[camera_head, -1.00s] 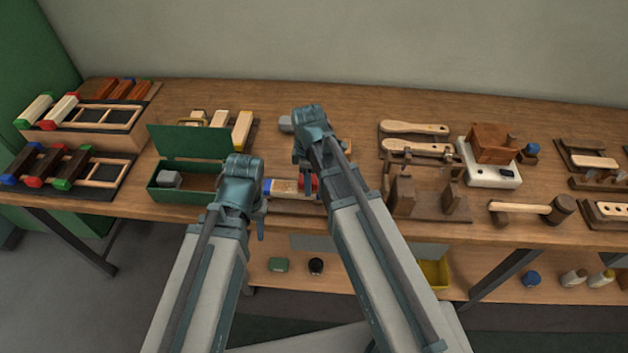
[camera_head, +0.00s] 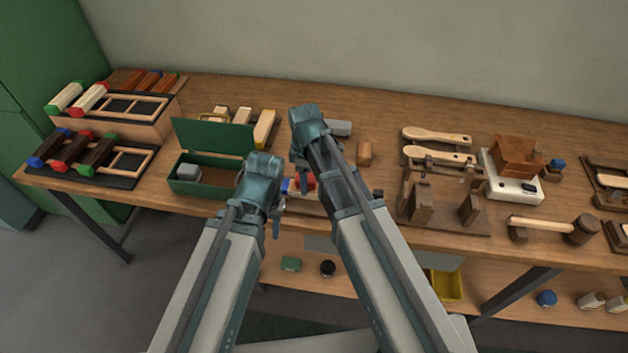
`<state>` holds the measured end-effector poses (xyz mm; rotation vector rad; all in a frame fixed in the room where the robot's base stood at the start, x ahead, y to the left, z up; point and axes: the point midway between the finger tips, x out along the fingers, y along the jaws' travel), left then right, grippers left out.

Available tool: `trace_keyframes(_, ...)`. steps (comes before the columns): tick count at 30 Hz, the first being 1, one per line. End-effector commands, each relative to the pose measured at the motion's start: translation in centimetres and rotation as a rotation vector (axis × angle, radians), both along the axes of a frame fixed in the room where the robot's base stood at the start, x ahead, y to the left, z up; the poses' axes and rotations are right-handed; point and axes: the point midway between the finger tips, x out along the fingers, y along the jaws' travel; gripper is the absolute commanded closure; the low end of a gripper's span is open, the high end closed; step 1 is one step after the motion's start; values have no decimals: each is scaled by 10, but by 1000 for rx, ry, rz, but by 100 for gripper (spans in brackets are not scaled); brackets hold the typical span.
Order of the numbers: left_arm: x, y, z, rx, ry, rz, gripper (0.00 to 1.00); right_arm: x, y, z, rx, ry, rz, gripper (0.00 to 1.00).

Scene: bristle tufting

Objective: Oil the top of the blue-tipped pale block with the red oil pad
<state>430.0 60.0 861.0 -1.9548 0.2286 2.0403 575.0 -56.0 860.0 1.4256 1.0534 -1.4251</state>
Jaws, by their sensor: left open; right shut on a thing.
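The blue-tipped pale block (camera_head: 298,187) lies at the table's front, mostly hidden by my arms. Its blue end and a small pale part show between the grippers. The red oil pad (camera_head: 310,181) is at the block's right part, below my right gripper (camera_head: 299,163), which is shut on it. The fingers are largely hidden, and I cannot tell whether the pad touches the block's top. My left gripper (camera_head: 272,205) is open, just left of the block's blue end. Its fingers are partly hidden by its own wrist.
An open green box (camera_head: 198,188) with a grey piece stands left of my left gripper. A grey block (camera_head: 338,128) and a small brown block (camera_head: 364,153) lie behind my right arm. A wooden stand (camera_head: 455,222) is to the right. Racks of colour-tipped blocks are far left.

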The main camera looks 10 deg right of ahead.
Motion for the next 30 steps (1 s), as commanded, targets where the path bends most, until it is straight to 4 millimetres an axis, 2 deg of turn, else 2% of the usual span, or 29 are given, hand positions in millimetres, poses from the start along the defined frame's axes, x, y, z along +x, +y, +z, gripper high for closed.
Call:
trace_keyframes(3,0,0,0,0,0,0,54,2,6,0,0,0,1,88)
trace_keyframes(14,0,0,-2,0,0,0,54,0,3,-2,0,1,0,87)
trace_keyframes(30,0,0,0,0,0,0,54,-11,-34,0,-1,0,-1,88)
